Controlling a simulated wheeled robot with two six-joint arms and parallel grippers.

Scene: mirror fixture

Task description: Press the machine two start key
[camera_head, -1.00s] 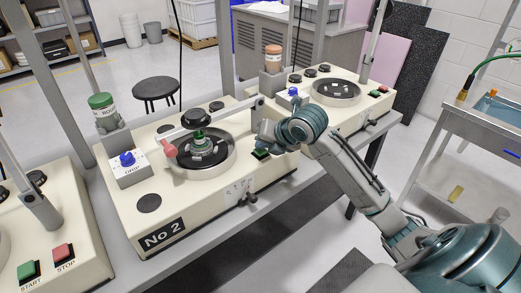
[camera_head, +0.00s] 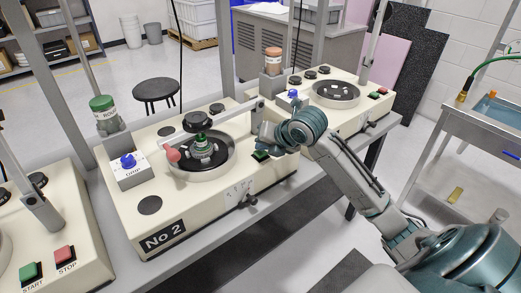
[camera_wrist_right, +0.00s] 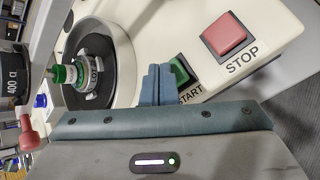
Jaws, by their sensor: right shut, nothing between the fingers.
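Machine two, a cream box with a "No 2" plate (camera_head: 164,241), stands in the middle of the head view. Its green start key (camera_head: 261,156) is at its right front and shows in the wrist view (camera_wrist_right: 181,70), partly hidden by my fingers. The red stop key (camera_wrist_right: 225,34) is beside it in the wrist view. My right gripper (camera_head: 262,136) is shut and empty. Its fingertips (camera_wrist_right: 158,72) overlap the start key's edge in the wrist view; I cannot tell whether they touch it. My left gripper is not in view.
Machine two's round bowl (camera_head: 201,176) holds a green-topped part, under a swing arm with a red knob (camera_head: 172,155). Another machine (camera_head: 60,235) stands at left, a third (camera_head: 335,105) behind right. A sink (camera_head: 490,118) is at far right.

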